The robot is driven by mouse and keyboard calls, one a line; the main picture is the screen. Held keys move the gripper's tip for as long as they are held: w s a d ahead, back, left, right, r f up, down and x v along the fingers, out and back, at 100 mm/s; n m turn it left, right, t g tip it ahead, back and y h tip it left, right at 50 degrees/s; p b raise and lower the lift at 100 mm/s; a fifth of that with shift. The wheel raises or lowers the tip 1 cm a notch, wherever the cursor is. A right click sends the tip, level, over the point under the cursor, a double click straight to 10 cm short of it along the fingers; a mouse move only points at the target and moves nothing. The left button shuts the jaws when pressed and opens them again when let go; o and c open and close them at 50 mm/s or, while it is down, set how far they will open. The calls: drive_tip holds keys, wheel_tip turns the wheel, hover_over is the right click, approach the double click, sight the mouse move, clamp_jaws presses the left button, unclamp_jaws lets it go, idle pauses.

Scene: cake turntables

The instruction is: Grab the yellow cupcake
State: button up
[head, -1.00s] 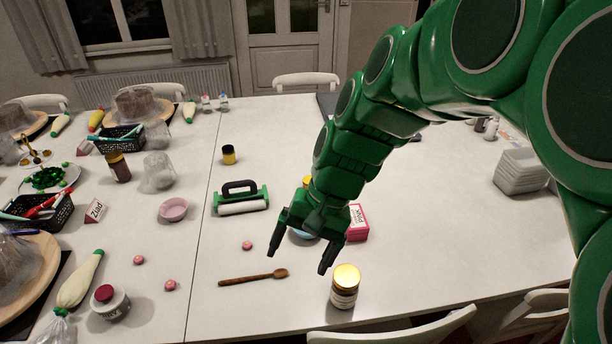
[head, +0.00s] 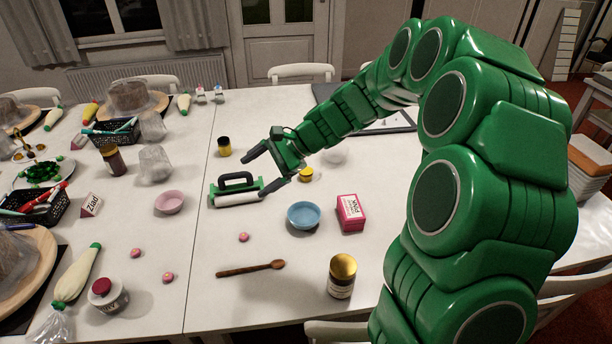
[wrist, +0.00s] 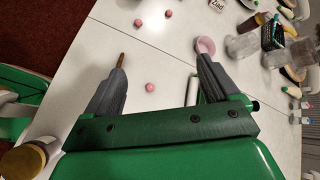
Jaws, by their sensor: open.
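I cannot make out a yellow cupcake for certain in either view. A small yellow-topped thing (head: 305,175) sits just right of my gripper in the head view, partly hidden by it; I cannot tell what it is. My gripper (head: 252,177) is open and empty, above the table around the green-framed roller. In the wrist view, my gripper (wrist: 162,62) has its fingers wide apart, with bare white table and a small pink round piece (wrist: 149,87) seen between them.
A green roller (head: 237,197), blue bowl (head: 304,215), pink box (head: 350,212), gold-lidded jar (head: 341,280) and wooden spoon (head: 250,268) lie around. A yellow-and-black jar (head: 224,147) stands behind the roller. The left table is cluttered; the right table has free room.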

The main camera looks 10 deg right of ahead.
drive_tip(key=w+d+f+m+t+y, duration=0.25)
drive_tip(key=w+f+m, duration=0.2)
drive_tip(key=w, duration=0.65)
drive_tip(key=m+t+h, duration=0.3)
drive_tip(key=m+t, duration=0.4)
drive_tip(key=m, duration=0.5)
approach(310, 173)
drive_tip(key=shift+g, duration=0.25)
drive_tip(key=x, duration=0.4)
drive_tip(key=shift+w+a+r, duration=0.15)
drive_tip(key=shift+w+a, duration=0.15)
drive_tip(key=shift+w, duration=0.05)
drive_tip(key=shift+h, duration=0.25)
drive_tip(key=shift+w+a+f, duration=0.15)
drive_tip(key=shift+w+f, duration=0.1)
drive_tip(key=shift+f, duration=0.05)
drive_tip(key=shift+x, duration=3.55)
drive_tip(key=shift+r, duration=0.1)
drive_tip(key=c, duration=1.1)
